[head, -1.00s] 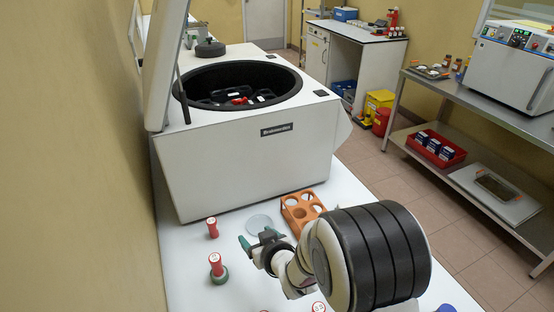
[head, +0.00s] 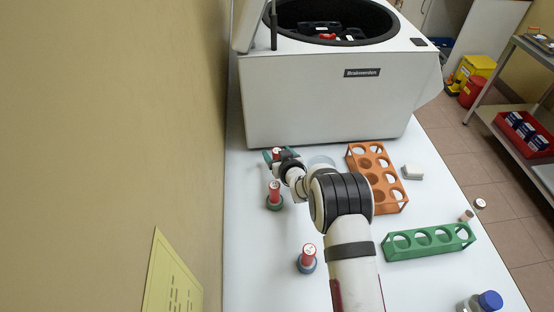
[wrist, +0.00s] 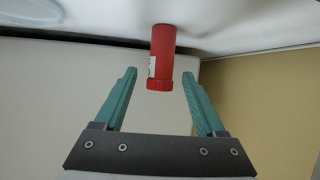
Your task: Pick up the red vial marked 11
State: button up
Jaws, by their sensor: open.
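A red vial (head: 277,152) stands at the far left of the white table, by the front of the centrifuge. My gripper (wrist: 160,74) is open. In the wrist view the same red vial (wrist: 162,55) shows between the two green fingertips, with gaps on both sides; its cap end points toward my palm. A white label is partly visible, but I cannot read a number. A second red vial (head: 274,190) stands in a green round holder, closer to me. A third red vial (head: 308,253) stands in a blue-grey holder nearer still.
The centrifuge (head: 310,95) is open behind my gripper. A wall (head: 120,120) runs along the left. An orange rack (head: 390,193) and a green rack (head: 428,241) stand to the right. A blue-capped jar (head: 490,301) is at the front right.

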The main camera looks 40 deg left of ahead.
jog(key=shift+w+a+f, duration=0.15)
jog(key=shift+a, duration=0.1)
grip_shut()
dwell(0.3)
